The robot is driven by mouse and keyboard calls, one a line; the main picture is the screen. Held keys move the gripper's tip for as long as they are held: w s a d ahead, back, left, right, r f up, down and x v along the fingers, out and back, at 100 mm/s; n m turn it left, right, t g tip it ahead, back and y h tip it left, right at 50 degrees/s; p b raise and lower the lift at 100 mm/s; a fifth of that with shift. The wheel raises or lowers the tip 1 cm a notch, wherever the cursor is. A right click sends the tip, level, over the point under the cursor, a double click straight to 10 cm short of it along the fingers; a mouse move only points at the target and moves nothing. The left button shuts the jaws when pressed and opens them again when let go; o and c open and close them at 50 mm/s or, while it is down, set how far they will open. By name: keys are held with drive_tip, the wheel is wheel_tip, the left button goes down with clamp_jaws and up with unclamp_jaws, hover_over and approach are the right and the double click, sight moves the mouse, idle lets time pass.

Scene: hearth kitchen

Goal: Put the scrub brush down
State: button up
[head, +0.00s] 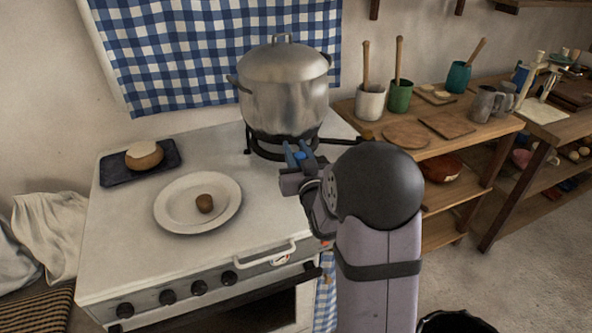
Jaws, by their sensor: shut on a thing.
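My gripper (298,154) is over the right part of the white stove top, in front of the large metal pot. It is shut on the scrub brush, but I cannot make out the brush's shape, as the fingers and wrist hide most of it. Blue parts show at the fingertips; I cannot tell whether they belong to the fingers or the brush. The height of the gripper above the stove top (125,235) is hard to judge.
The pot (285,95) stands on a black burner ring. A dark tray (112,177) bears a round tan item with a pale top (145,156). The wooden shelf (440,158) at right carries cups and boards. The stove's front left is clear.

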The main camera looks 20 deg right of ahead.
drive_tip(key=shift+f, duration=3.4)
drive_tip(key=o, duration=1)
drive_tip(key=shift+o, duration=0.2)
